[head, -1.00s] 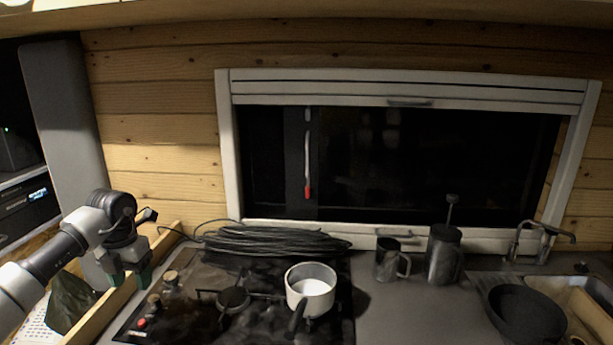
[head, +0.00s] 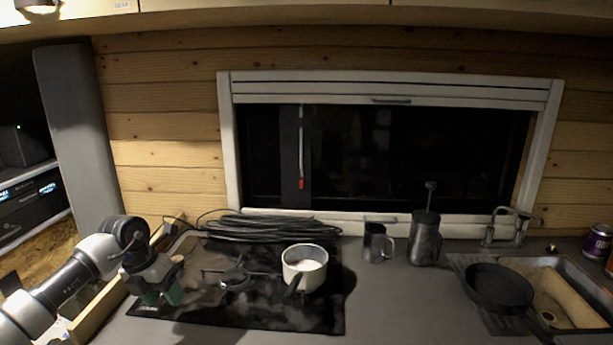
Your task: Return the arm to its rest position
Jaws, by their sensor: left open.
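My left arm comes in from the left edge. Its gripper (head: 162,293) is open and empty, with its green-tipped fingers pointing down over the left front part of the dark stove top (head: 300,319). It appears apart from the white saucepan (head: 304,267), which stands upright on the stove to the right with white contents inside. My right gripper does not show.
A black cable coil (head: 270,229) lies behind the stove below the window. A metal mug (head: 376,243) and a dark press pot (head: 425,240) stand on the counter. A black pan (head: 499,288) sits by the sink at right. The counter front is clear.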

